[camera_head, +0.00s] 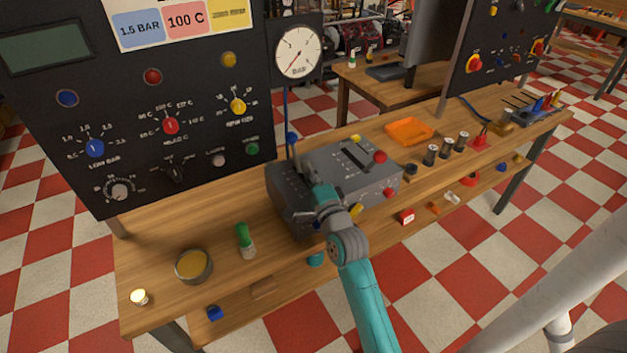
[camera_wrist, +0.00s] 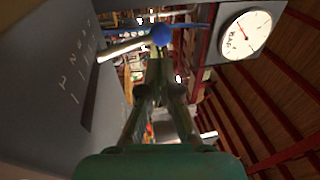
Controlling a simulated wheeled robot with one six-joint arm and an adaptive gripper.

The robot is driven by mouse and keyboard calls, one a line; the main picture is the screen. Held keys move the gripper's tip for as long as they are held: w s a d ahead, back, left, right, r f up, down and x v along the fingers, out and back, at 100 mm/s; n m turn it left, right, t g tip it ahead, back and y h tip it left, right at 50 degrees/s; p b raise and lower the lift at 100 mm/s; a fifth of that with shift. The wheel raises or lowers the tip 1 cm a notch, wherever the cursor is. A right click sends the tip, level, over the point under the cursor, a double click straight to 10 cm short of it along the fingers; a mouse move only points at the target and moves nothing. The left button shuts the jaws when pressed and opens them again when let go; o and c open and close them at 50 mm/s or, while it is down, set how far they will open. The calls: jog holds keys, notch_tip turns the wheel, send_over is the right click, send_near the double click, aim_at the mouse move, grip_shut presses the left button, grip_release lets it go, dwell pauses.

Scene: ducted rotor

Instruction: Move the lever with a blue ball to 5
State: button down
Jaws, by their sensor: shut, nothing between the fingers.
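The blue ball (camera_head: 292,138) is at the left back of the grey control box (camera_head: 350,165). Scale marks and numbers (camera_wrist: 76,88) run along that slot, too blurred to read. My gripper (camera_wrist: 157,65) is shut and empty, its fingertips pointing toward the ball and just below it in the picture. I cannot tell whether they touch. In the head view my gripper (camera_head: 314,178) partly covers the box.
A round pressure gauge (camera_head: 298,52) stands behind the box, with a blue tube running down from it. A red-ball lever (camera_head: 380,157) is on the box top. A green-and-white cylinder (camera_head: 245,241) and a round tin (camera_head: 193,266) stand on the bench at left.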

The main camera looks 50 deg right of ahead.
aim_at(292, 144)
jog(key=x, duration=0.7)
jog(key=shift+w+d, duration=0.1)
jog(key=shift+w, duration=0.05)
jog(key=shift+w+d+f, duration=0.15)
jog(key=shift+w+d, duration=0.05)
jog(key=shift+w, duration=0.45)
jog(key=shift+w+d+f, duration=0.15)
jog(key=shift+w, duration=0.45)
jog(key=v, duration=1.2)
